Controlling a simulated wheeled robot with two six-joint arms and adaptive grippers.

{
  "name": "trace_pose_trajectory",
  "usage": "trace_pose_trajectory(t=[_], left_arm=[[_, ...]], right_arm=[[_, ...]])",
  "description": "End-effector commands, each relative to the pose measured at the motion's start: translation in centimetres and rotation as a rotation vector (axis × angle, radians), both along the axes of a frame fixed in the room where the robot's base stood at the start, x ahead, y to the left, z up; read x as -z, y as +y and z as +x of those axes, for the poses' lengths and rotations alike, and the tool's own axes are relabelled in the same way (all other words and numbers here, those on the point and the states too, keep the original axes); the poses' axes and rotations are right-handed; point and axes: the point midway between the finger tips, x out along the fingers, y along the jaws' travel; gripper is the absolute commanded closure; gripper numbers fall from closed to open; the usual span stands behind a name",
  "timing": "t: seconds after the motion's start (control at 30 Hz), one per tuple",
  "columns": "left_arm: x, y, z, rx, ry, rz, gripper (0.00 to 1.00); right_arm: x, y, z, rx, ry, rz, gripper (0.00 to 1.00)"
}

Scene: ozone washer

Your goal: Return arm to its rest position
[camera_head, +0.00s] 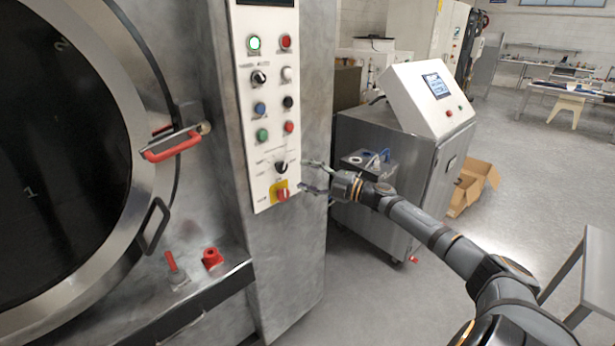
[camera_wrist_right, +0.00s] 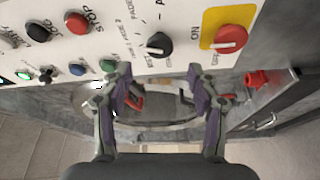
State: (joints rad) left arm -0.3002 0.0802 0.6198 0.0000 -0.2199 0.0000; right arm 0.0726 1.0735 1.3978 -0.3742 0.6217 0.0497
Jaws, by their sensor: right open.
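My right gripper (camera_head: 310,177) is at the lower part of the white control panel (camera_head: 268,135), beside a black selector knob (camera_head: 281,167) and a red knob on a yellow plate (camera_head: 283,194). In the right wrist view its two fingers (camera_wrist_right: 160,90) are spread apart with nothing between them. The black selector knob (camera_wrist_right: 159,43) lies just beyond the fingertips, and the red knob (camera_wrist_right: 231,38) is to its right. I cannot tell whether a fingertip touches the panel. My right arm stretches in from the lower right. My left gripper is not in view.
The washer's round door (camera_head: 70,160) with a red handle (camera_head: 172,146) is at left. A steel cabinet with a screen (camera_head: 437,86) stands behind my right arm. A cardboard box (camera_head: 473,185) lies beyond it. A table edge (camera_head: 595,260) is at right. Open floor lies between.

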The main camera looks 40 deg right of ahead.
Motion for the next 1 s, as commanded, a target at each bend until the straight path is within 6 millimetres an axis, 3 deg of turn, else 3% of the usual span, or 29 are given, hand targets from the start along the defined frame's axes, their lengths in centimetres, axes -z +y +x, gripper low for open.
trace_pose_trajectory(t=[0.53,0.63,0.67,0.77,0.87,1.0], left_arm=[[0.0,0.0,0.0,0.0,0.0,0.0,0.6],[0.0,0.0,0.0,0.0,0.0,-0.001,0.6],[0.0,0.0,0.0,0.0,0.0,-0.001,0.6],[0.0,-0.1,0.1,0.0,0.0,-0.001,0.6],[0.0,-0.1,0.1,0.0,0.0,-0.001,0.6],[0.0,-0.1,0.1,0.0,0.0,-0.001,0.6]], right_arm=[[0.0,0.0,-0.1,0.0,0.0,0.002,0.4],[1.5,-0.7,0.0,0.031,0.019,0.032,0.4],[2.6,-1.2,0.0,0.055,0.033,0.055,0.4],[8.7,-3.7,-0.2,0.181,0.113,0.169,0.4],[17.2,-6.1,-1.8,0.342,0.231,0.301,0.4],[29.0,-7.4,-6.0,0.549,0.406,0.453,0.4]])
